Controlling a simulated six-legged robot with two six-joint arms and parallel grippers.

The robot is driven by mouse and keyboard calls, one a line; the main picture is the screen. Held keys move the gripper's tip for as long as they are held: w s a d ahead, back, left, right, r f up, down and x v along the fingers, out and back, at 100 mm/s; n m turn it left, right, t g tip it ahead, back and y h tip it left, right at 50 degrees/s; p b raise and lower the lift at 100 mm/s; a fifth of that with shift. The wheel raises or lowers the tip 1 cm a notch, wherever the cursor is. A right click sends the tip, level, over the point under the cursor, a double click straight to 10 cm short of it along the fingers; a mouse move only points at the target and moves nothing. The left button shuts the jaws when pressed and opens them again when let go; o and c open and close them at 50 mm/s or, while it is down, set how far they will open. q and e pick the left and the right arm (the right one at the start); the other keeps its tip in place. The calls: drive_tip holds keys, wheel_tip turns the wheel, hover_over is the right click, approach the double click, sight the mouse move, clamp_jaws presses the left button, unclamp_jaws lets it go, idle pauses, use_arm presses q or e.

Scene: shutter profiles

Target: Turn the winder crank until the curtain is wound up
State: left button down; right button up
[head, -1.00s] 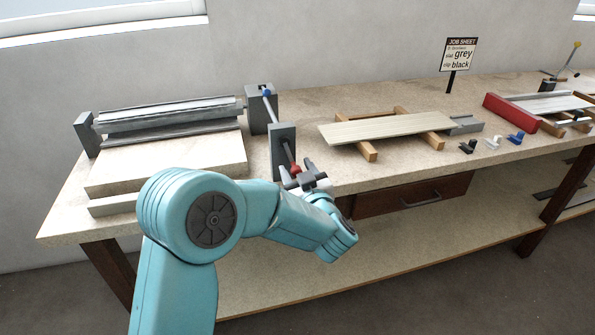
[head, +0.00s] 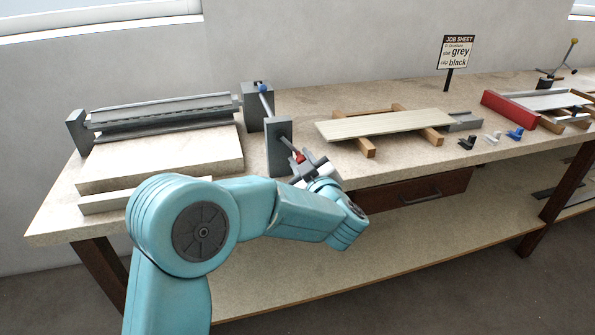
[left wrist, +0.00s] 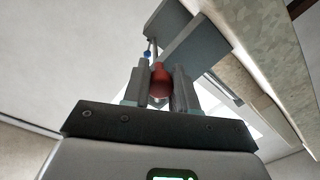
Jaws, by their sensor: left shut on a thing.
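The winder stands at the left end of the bench, with grey slats of the curtain (head: 165,118) lying along its roller between a grey end post (head: 78,132) and a grey bearing block (head: 257,105). A crank rod with a blue collar (head: 262,86) runs toward me to a grey upright plate (head: 278,140). The red crank knob (head: 299,157) shows beyond the plate. My left gripper (head: 308,168) is shut on the knob. In the left wrist view the red knob (left wrist: 159,80) sits between both fingers, which hide its sides. My right gripper is not in view.
A pale slat (head: 380,124) lies across wooden bars to the right. A drawer (head: 415,190) is under the bench top.

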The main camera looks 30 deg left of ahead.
use_arm(q)
drive_tip(key=n+b, duration=0.1)
drive_tip(key=r+n, duration=0.1)
drive_tip(key=n, duration=0.1)
drive_tip(key=w+d+n+b, duration=0.1)
drive_tip(key=shift+w+r+n+b, duration=0.1)
drive_tip(key=shift+r+n+b, duration=0.2)
drive_tip(key=shift+r, duration=0.1)
drive_tip(key=shift+s+a+r+n+t+h+b, duration=0.15)
drive_tip(key=shift+r+n+b, duration=1.1)
drive_tip(key=shift+n, duration=1.05)
drive_tip(key=shift+s+a+r+n+t+h+b, duration=0.1)
drive_tip(key=shift+r+n+h+b, duration=0.1)
drive_tip(key=shift+r+n+b, duration=1.6)
drive_tip(key=shift+s+a+r+n+t+h+b, duration=0.15)
drive_tip(key=shift+r+n+b, duration=0.6)
drive_tip(key=shift+n, duration=2.05)
drive_tip(key=shift+f, duration=0.1)
drive_tip(key=c, duration=0.9)
unclamp_jaws()
drive_tip(key=shift+d, duration=0.1)
